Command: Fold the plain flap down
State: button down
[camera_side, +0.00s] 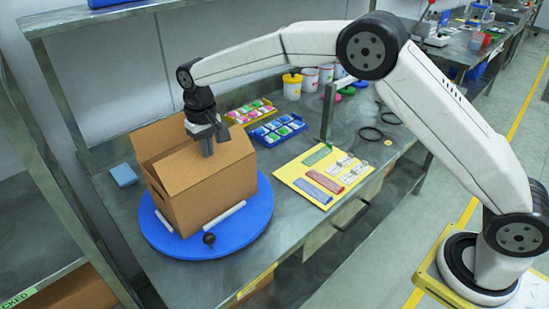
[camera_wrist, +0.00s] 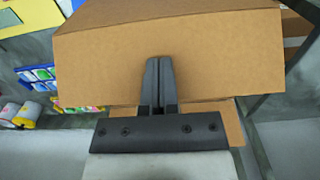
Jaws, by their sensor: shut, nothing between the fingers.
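An open brown cardboard box (camera_side: 215,190) stands on a round blue turntable (camera_side: 165,243). In the side view, one flap (camera_side: 157,138) stands up at the box's back left and a broad flap (camera_side: 188,168) slopes over the near top. No marking shows on either flap, so I cannot tell which is the plain one. My gripper (camera_side: 207,154) is shut and empty, pointing down at the top of the box. In the wrist view its closed fingers (camera_wrist: 158,62) lie in front of a broad cardboard panel (camera_wrist: 200,45). Whether they touch it is unclear.
White bars and a black knob (camera_side: 209,239) sit on the turntable beside the box. Yellow and blue trays of packets (camera_side: 278,129) stand behind it. A yellow board (camera_side: 310,195) lies to the right. A blue sponge-like block (camera_side: 124,175) lies at left.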

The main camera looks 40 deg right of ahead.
jog(key=shift+w, duration=0.85)
jog(key=shift+w+f, duration=0.7)
jog(key=shift+f, duration=1.1)
jog(key=shift+r, duration=4.05)
